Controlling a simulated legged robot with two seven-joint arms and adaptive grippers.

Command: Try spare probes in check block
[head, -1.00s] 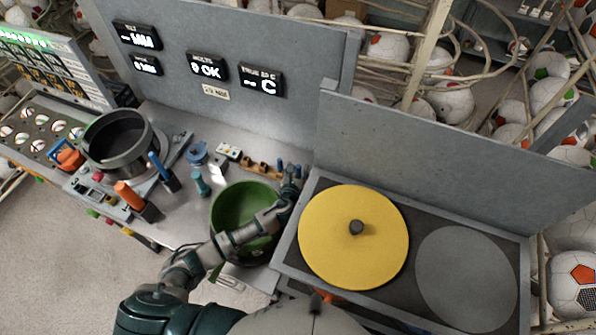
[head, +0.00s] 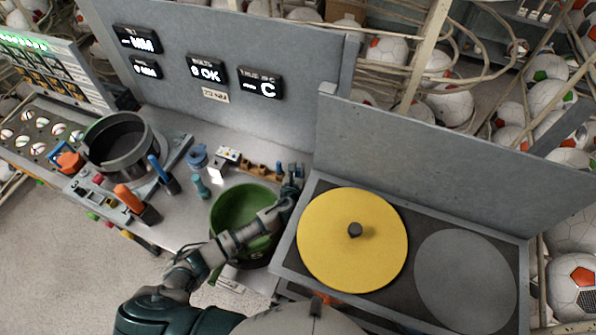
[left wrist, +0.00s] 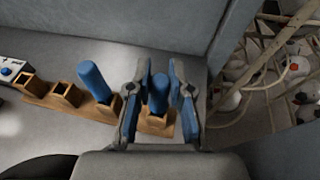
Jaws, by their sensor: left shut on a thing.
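My left gripper (left wrist: 160,98) is shut on a blue probe (left wrist: 158,92), with a finger on each side of it. The probe stands upright in or just over a wooden holder (left wrist: 157,126); its lower end is hidden. A second blue probe (left wrist: 93,80) leans in a socket of the wooden row to the left. Two sockets in that row (left wrist: 66,94) look empty. In the head view, my left gripper (head: 291,182) is at the right end of the wooden row (head: 256,169), past the green bowl. A small white box (head: 228,154) stands left of the row; I cannot tell whether it is the check block.
The green bowl (head: 229,205) lies under my left forearm. A yellow disc (head: 340,250) covers part of the dark plate on the right. A grey panel (left wrist: 228,45) rises close on the gripper's right. Orange-handled (head: 129,198) and blue-handled tools stand by the black pot (head: 112,150).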

